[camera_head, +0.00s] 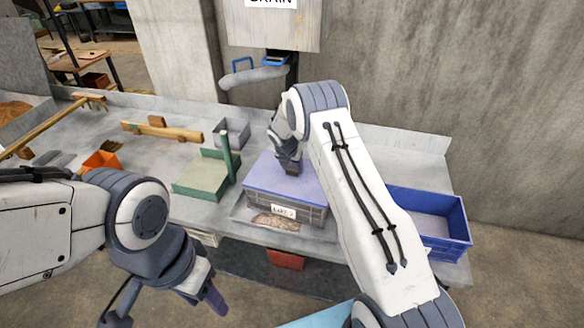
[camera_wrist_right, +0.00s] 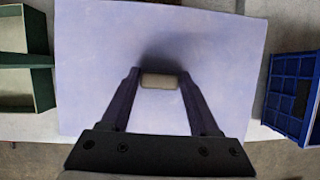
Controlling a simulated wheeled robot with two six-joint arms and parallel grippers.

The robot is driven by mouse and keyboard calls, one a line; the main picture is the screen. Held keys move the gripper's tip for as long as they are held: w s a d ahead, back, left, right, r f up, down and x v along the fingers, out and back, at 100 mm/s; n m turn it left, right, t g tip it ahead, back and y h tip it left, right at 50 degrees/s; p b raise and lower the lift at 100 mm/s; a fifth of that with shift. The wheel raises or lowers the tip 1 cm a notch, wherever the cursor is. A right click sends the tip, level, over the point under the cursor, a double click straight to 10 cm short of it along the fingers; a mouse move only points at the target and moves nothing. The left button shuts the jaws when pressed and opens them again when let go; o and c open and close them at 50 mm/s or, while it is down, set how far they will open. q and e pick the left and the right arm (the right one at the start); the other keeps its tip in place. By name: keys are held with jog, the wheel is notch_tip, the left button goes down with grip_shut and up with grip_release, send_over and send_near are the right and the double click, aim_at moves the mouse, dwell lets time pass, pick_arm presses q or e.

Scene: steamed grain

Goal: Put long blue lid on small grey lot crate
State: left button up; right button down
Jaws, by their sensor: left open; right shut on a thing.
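The long blue lid (camera_head: 258,180) is a flat pale violet-blue panel; it nearly fills the middle of the right wrist view (camera_wrist_right: 90,60). It lies over the top of the grey crate (camera_head: 254,202), which has a white lot label (camera_head: 284,211) on its front. The lid looks level and close to the rim; I cannot tell whether it is fully seated. My right gripper (camera_head: 289,168) is shut on the lid's small beige handle (camera_wrist_right: 160,80). The crate's inside is hidden. My left gripper (camera_head: 165,304) is open and empty, low in front of the table.
A blue crate (camera_head: 462,222) stands right, partly behind my right arm. A green divided box (camera_head: 196,176) with a green post (camera_head: 226,155) is left of the grey crate, and a small grey bin (camera_head: 238,130) is behind. A wooden tool (camera_head: 160,131) and orange box (camera_head: 101,160) lie left.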

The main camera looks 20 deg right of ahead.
jog(key=shift+c, duration=0.2)
grip_release()
jog(key=shift+f, duration=0.2)
jog(key=shift+r, duration=0.1)
